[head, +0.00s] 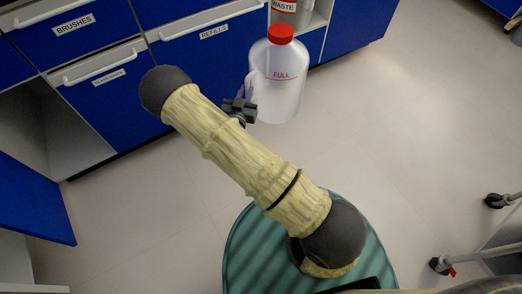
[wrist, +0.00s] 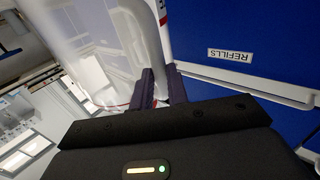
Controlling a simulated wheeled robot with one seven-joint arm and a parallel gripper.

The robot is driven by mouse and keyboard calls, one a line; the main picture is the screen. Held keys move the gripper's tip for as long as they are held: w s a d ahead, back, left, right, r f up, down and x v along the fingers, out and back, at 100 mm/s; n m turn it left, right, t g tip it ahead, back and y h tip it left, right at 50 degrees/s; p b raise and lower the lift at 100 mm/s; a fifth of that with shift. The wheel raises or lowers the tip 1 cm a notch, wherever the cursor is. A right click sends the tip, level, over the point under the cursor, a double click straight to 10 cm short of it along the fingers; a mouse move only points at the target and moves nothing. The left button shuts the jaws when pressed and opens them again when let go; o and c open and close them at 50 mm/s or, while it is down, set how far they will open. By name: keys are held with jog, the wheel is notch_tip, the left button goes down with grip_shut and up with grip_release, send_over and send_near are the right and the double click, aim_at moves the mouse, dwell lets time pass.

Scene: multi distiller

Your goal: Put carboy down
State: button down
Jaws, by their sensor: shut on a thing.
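The carboy (head: 277,85) is a translucent white jug with a red cap and a red line marked FULL. It is upright in the head view, in front of the blue cabinets. My gripper (head: 240,108) is at its left side, shut on its handle. In the wrist view the carboy (wrist: 105,45) fills the upper left, and my gripper's fingers (wrist: 160,85) close around the handle. I see no surface directly under the carboy except the floor further below.
Blue drawers labelled BRUSHES (head: 73,24) and REFILLS (head: 213,32) stand behind. A container labelled WASTE (head: 284,7) sits in an open cabinet bay behind the carboy. A blue door (head: 35,200) stands open at the left. A wheeled cart (head: 480,250) is at the lower right. The floor (head: 400,130) is clear.

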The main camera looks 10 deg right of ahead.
jog(key=s+a+f+m+h+b, duration=0.1)
jog(key=a+f+b, duration=0.2)
jog(key=f, duration=0.4)
jog(key=s+a+f+m+g+h+b, duration=0.1)
jog(key=a+f+b, duration=0.3)
jog(key=f, duration=0.3)
jog(key=shift+a+f+h, duration=0.3)
jog(key=shift+a+h, duration=0.1)
jog(key=shift+a, duration=0.2)
notch_tip(320, 180, down, 6)
jog(key=b, duration=0.4)
jog(key=shift+f, duration=0.15)
notch_tip(320, 180, down, 4)
jog(key=b, duration=0.3)
jog(key=c, duration=1.4)
grip_release()
jog(key=shift+g, duration=0.3)
jog(key=shift+o, duration=0.2)
jog(key=shift+s, duration=0.15)
